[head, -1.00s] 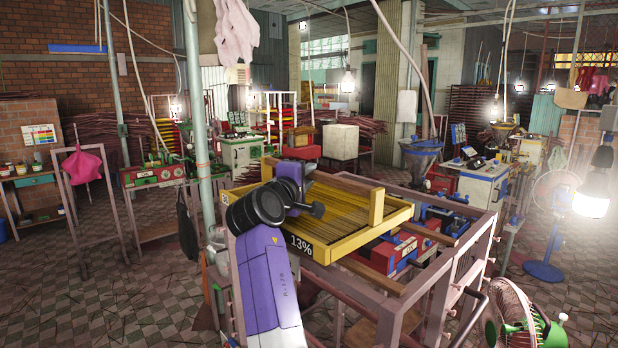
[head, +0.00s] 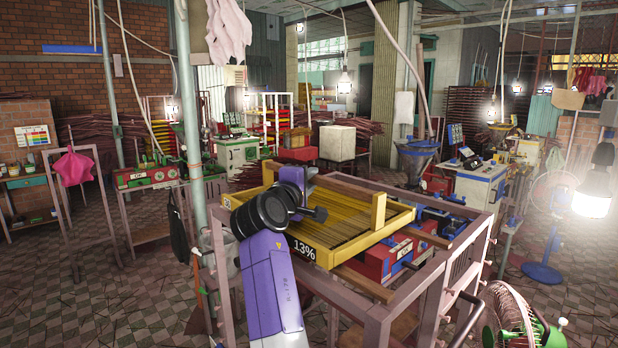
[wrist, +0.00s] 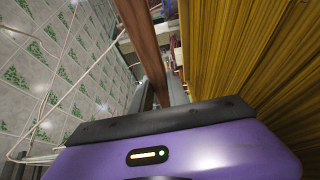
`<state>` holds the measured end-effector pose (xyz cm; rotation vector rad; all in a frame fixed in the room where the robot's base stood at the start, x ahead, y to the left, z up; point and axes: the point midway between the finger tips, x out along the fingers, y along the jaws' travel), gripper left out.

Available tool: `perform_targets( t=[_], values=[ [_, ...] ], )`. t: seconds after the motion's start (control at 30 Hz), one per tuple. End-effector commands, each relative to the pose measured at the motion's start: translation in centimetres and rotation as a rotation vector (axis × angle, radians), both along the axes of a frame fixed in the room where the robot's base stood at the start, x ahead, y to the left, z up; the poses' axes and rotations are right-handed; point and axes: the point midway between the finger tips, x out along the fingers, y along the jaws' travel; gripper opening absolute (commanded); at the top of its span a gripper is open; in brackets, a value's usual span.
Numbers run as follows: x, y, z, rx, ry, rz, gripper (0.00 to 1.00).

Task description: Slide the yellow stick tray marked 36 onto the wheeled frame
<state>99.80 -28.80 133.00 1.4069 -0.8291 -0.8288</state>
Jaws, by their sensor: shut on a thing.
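The yellow tray (head: 340,251), full of thin yellow-brown sticks, is in the middle of the head view. A small pale label (head: 228,203) shows at its left corner, too small to read surely. The tray overlaps the left part of the pinkish wheeled frame (head: 376,313); I cannot tell whether it touches the wooden rails (head: 362,283). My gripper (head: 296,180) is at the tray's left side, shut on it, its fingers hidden. The wrist view shows my purple gripper body (wrist: 175,150) below and the sticks (wrist: 250,60) at the right.
A red and blue machine (head: 395,257) sits inside the frame. A green fan (head: 510,320) stands close at the front right. A pale green pole (head: 190,120) rises left of my arm. Tiled floor (head: 90,285) is open at the left.

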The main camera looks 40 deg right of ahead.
Motion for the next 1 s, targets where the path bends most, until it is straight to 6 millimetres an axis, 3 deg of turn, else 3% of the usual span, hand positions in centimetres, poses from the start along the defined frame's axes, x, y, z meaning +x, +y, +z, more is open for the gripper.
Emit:
perform_targets(
  t=[0.37, 0.4, 0.5, 0.73, 0.83, 1.0],
  values=[
    [0.01, -0.03, -0.08, -0.002, -0.002, 0.001, 0.0],
    [0.01, -0.03, -0.08, -0.002, -0.002, 0.001, 0.24],
    [0.0, -0.04, -0.09, -0.002, -0.002, 0.001, 0.43],
    [-0.01, -0.05, -0.2, -0.001, 0.0, 0.001, 0.45],
    [0.01, -0.08, -0.41, 0.001, 0.002, 0.0, 0.6],
    [0.0, -0.07, -0.34, 0.0, 0.001, 0.0, 0.6]
  ],
)
